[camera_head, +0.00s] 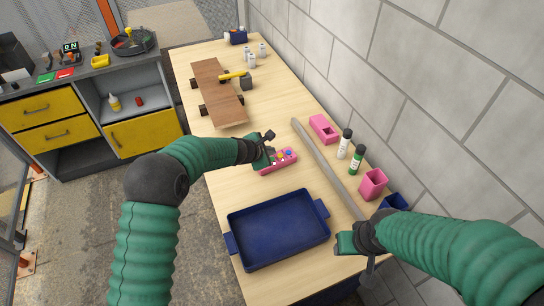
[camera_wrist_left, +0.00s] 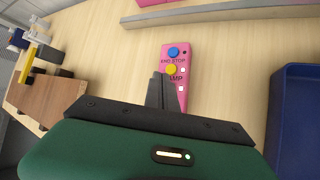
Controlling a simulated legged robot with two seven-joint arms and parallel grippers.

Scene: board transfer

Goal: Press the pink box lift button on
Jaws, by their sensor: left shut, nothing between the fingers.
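The pink button box (camera_head: 284,160) lies on the wooden table near the middle. In the left wrist view the pink box (camera_wrist_left: 184,52) shows a blue button (camera_wrist_left: 173,51) and a yellow button (camera_wrist_left: 171,69), with small white marks along one side. My left gripper (camera_head: 265,156) is over the left part of the box. Its shut, empty fingers (camera_wrist_left: 161,85) point at the box just below the yellow button and hide part of it. I cannot tell whether they touch it. A lift button is not clearly visible. My right gripper (camera_head: 350,243) is at the lower right, beside the tray; its fingers are unclear.
A blue tray (camera_head: 234,223) lies in front of the box. A grey bar (camera_head: 322,158) runs along its right. Pink blocks (camera_head: 324,124), bottles (camera_head: 356,158) and a blue bin stand by the wall. A skateboard-like board (camera_head: 217,92) and hammer (camera_head: 234,76) lie farther back.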

